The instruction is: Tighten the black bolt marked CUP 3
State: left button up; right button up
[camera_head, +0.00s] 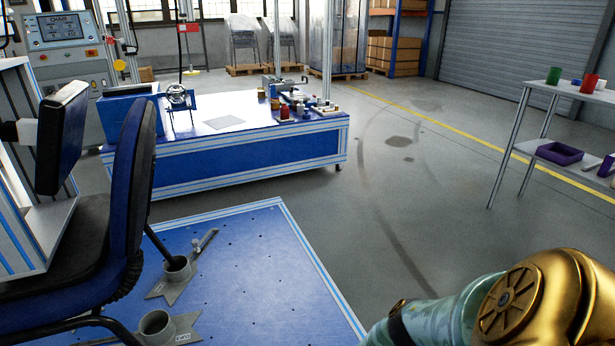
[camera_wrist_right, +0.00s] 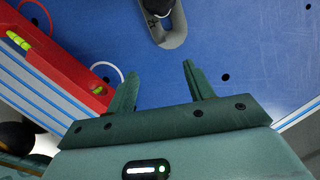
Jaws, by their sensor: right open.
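In the right wrist view my right gripper (camera_wrist_right: 156,80) is open and empty, its two green fingers apart over the blue platform (camera_wrist_right: 235,50). Ahead of the fingertips, at the top edge, a dark rounded part (camera_wrist_right: 157,6) sits in a grey slotted piece (camera_wrist_right: 174,35); I cannot tell whether it is the black bolt. In the head view a grey cup (camera_head: 176,268) holds a black chair leg, with a slotted bracket (camera_head: 205,240) beside it. A nearer grey cup (camera_head: 157,325) has a small label I cannot read for certain. My left gripper is out of view.
A red spirit level (camera_wrist_right: 55,62) lies left of my right gripper. A blue-black office chair (camera_head: 125,190) stands at left in the head view. A blue workbench (camera_head: 250,155) with parts is behind; shelves (camera_head: 550,150) stand at right. The floor between is clear.

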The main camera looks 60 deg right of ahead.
jog(key=shift+s+d, duration=0.2)
jog(key=shift+d, duration=0.05)
jog(key=shift+c, duration=1)
jog(key=shift+s+d, duration=0.1)
jog(key=c, duration=0.5)
grip_shut()
jog(key=shift+w+a+r+m+h+p, duration=0.1)
jog(key=shift+a+m+h+p, duration=0.05)
jog(key=shift+a+m+p, duration=0.35)
jog(key=shift+w+a+r+m+h+p, duration=0.1)
jog(key=shift+a+m+h+p, duration=0.05)
jog(key=shift+a+m+p, duration=0.3)
jog(key=shift+a+f+m+p, duration=0.1)
jog(key=shift+a+m+p, duration=0.2)
jog(key=shift+a+m, duration=0.35)
jog(key=shift+s+a+f+m+h, duration=0.15)
jog(key=shift+m+h, duration=0.15)
jog(key=shift+m, duration=0.2)
jog(key=shift+c, duration=2.2)
grip_release()
